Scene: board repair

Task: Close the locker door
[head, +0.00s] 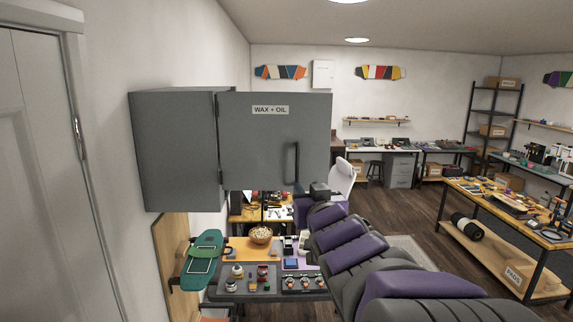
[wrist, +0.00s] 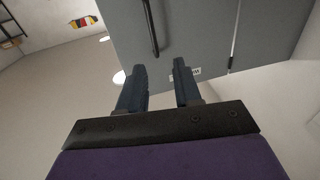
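The grey locker (head: 175,150) hangs on the left wall, with its side panel toward me in the head view. Its door (head: 255,130), labelled WAX + OIL, stands swung open into the room, outer face toward me. The locker's inside is hidden. A dark vertical handle (head: 296,163) sits near the door's free edge. My gripper (head: 316,189) is near the door's lower free corner, close below the handle. In the wrist view my gripper (wrist: 158,67) is open with nothing between its fingers; the door (wrist: 195,35) and handle (wrist: 151,28) are beyond the fingertips.
A wooden table (head: 480,215) with tools stands at the right. The wooden floor (head: 400,205) between is mostly open.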

